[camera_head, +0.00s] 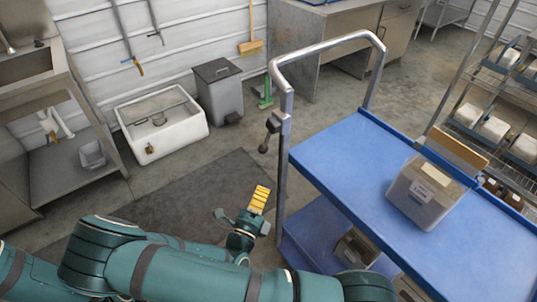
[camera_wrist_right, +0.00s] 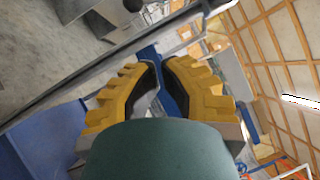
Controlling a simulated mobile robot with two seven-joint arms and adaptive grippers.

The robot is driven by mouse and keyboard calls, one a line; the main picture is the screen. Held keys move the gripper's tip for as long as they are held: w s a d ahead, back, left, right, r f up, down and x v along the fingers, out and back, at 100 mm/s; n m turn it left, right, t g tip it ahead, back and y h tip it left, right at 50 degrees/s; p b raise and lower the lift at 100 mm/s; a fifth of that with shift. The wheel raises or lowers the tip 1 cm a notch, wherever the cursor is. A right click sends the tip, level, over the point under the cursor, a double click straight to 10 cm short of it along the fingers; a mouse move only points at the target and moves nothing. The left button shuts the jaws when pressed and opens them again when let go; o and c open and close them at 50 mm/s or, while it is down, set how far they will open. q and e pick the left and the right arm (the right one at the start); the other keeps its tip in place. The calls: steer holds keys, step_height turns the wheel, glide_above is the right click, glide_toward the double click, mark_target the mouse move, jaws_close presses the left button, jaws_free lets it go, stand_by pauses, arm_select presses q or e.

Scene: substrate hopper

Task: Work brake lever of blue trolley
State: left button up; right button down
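A dark brake lever with a rounded knob (camera_head: 264,149) hangs from a bracket on the handle's left post. My right gripper (camera_head: 262,189) has yellow fingers and is below the lever, apart from it. In the right wrist view the yellow fingers (camera_wrist_right: 159,62) have a narrow gap between them, with nothing held. A grey bar crosses behind them there. My left gripper is out of view.
A clear box (camera_head: 425,192) with a label sits on the trolley's top deck; other boxes (camera_head: 357,248) are on the lower deck. A white sink (camera_head: 160,125) and grey bin (camera_head: 219,92) stand by the wall. A dark mat (camera_head: 190,195) covers open floor left of the trolley.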

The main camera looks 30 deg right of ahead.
mark_target(267, 139)
steer(key=b+x, duration=0.1)
steer(key=x, duration=0.9)
steer(key=shift+s+d+f, duration=0.1)
steer(key=shift+d, duration=0.05)
steer(key=w, duration=0.2)
steer(key=w+r+b, duration=0.1)
steer(key=shift+w+d+r, duration=0.2)
steer(key=shift+w, duration=0.2)
steer(key=shift+w, duration=0.1)
